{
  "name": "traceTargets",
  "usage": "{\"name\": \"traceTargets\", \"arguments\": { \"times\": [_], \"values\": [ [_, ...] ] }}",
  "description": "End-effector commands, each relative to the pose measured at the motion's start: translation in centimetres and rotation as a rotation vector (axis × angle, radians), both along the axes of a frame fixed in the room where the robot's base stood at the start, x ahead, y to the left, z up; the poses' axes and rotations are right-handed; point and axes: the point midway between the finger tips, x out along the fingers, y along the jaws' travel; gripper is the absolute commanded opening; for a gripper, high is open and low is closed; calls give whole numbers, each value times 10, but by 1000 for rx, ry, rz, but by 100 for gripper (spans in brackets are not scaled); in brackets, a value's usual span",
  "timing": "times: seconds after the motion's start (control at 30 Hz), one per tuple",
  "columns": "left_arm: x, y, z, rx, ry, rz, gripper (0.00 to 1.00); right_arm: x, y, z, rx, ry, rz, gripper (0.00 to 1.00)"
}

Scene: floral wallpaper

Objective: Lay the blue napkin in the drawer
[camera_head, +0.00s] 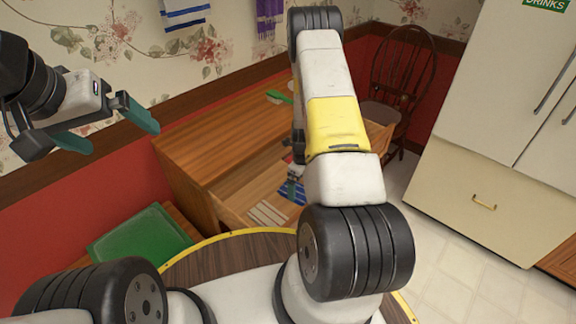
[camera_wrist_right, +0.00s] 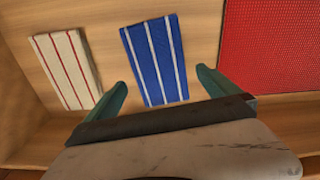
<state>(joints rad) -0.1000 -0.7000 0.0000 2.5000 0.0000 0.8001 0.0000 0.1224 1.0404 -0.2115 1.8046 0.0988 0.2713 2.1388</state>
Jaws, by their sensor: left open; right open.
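The blue napkin (camera_wrist_right: 157,62), with white stripes, lies flat on the wooden drawer floor in the right wrist view. It also shows partly in the head view (camera_head: 291,192). The drawer (camera_head: 238,198) is pulled open from the wooden cabinet. My right gripper (camera_wrist_right: 160,90) is open, reaching down into the drawer, its two fingers apart on either side of the napkin's near end, touching nothing that I can make out. My left gripper (camera_head: 124,128) is open and empty, raised at the left, away from the drawer.
A white napkin with red stripes (camera_wrist_right: 66,70) lies left of the blue one in the drawer, and a red textured piece (camera_wrist_right: 275,48) lies right. The cabinet top (camera_head: 215,125) holds a green-ended item (camera_head: 279,97). A chair (camera_head: 402,75) stands behind.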

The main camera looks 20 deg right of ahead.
Motion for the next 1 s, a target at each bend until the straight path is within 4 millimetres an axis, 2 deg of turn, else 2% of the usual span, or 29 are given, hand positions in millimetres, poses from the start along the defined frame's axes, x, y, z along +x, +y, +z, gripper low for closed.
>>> {"name": "traceTargets", "arguments": {
  "times": [0.43, 1.0],
  "values": [
    [0, 0, 0, 0, 0, 0, 100, 0, 0, 17, 1, -1, 1, 100],
    [0, 0, 0, 0, 0, 0, 100, 1, 0, 74, 0, -2, 1, 100]
  ]
}}
